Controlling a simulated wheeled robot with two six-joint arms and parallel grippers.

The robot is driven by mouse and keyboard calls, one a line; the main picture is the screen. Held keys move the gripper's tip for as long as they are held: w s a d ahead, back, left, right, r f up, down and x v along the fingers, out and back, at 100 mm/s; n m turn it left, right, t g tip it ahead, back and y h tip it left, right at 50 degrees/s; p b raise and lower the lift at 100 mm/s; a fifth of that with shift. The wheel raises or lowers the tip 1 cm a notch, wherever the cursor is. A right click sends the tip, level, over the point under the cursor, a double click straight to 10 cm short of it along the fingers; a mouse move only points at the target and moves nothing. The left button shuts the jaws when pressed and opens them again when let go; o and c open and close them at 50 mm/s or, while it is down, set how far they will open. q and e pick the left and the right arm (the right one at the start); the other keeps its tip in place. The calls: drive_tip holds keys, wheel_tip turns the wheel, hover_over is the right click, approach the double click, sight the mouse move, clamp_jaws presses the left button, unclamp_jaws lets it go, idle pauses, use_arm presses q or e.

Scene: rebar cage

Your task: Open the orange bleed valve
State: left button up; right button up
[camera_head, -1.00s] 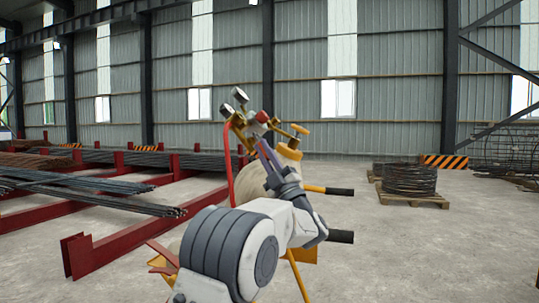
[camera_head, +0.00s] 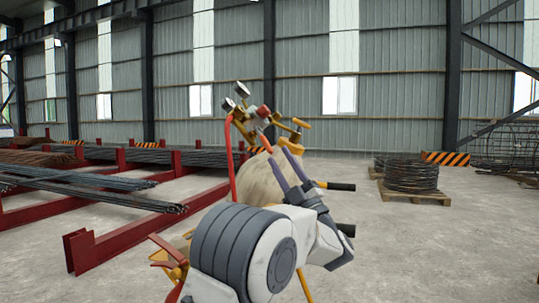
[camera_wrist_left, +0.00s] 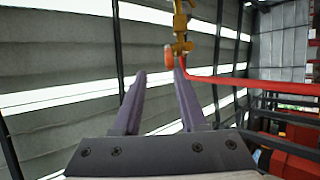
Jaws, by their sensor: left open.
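A brass valve assembly with gauges (camera_head: 242,89) and a red knob (camera_head: 264,111) stands atop a cream cylinder (camera_head: 262,180) in the head view. An orange-yellow handle (camera_head: 300,123) sticks out to its right. In the left wrist view an orange knob (camera_wrist_left: 168,57) hangs by a brass fitting (camera_wrist_left: 182,30), just beyond the fingertips and closer to the right finger. I cannot tell which head-view part this knob is. My left gripper (camera_head: 278,153) is open with two purple fingers pointing up at the assembly; its fingers also show in the wrist view (camera_wrist_left: 159,72), with nothing between them.
A red hose (camera_head: 232,160) runs down the left of the cylinder and shows in the wrist view (camera_wrist_left: 225,82). A black cart grip (camera_head: 341,187) juts right. Red racks with rebar (camera_head: 90,190) lie left. A wire coil on a pallet (camera_head: 412,176) stands right; floor between is clear.

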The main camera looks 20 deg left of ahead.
use_arm(q)
drive_tip(key=s+d, duration=0.4)
drive_tip(key=d, duration=0.4)
drive_tip(key=shift+s, duration=0.4)
drive_tip(key=shift+r, duration=0.1)
